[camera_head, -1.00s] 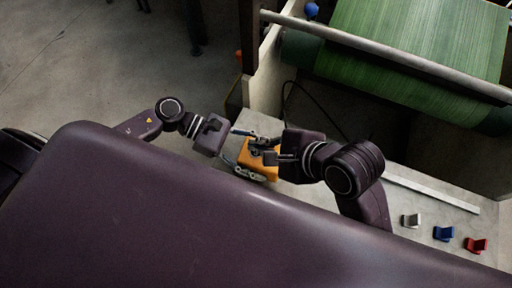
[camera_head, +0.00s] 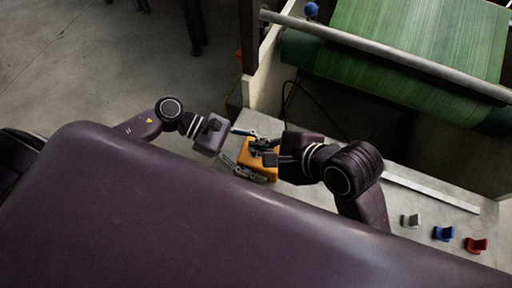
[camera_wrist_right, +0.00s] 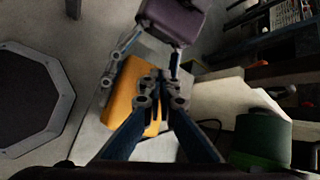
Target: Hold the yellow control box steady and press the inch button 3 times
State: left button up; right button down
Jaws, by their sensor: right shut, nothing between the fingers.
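The yellow control box (camera_head: 260,172) sits at the left end of the grey bench, between my two grippers. It also shows in the right wrist view (camera_wrist_right: 124,92). My left gripper (camera_head: 252,154) has a finger along each of two opposite sides of the box and appears closed on it; it shows at the top of the wrist view too. My right gripper (camera_head: 268,158) is shut and empty, with its fingertips over the box's upper face. In the wrist view its fingers (camera_wrist_right: 161,84) cover part of the box. The inch button cannot be made out; contact with it cannot be told.
A grey, a blue (camera_head: 444,233) and a red block (camera_head: 476,245) lie at the bench's right end, near a long pale strip (camera_head: 432,190). A green roll of sheet (camera_head: 410,50) on a machine stands behind. A dark cable runs behind the box.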

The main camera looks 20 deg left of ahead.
jog(key=shift+f, duration=0.6)
dwell(0.8)
jog(key=shift+r, duration=3.4)
pick_arm(q)
jog(key=o, duration=1.4)
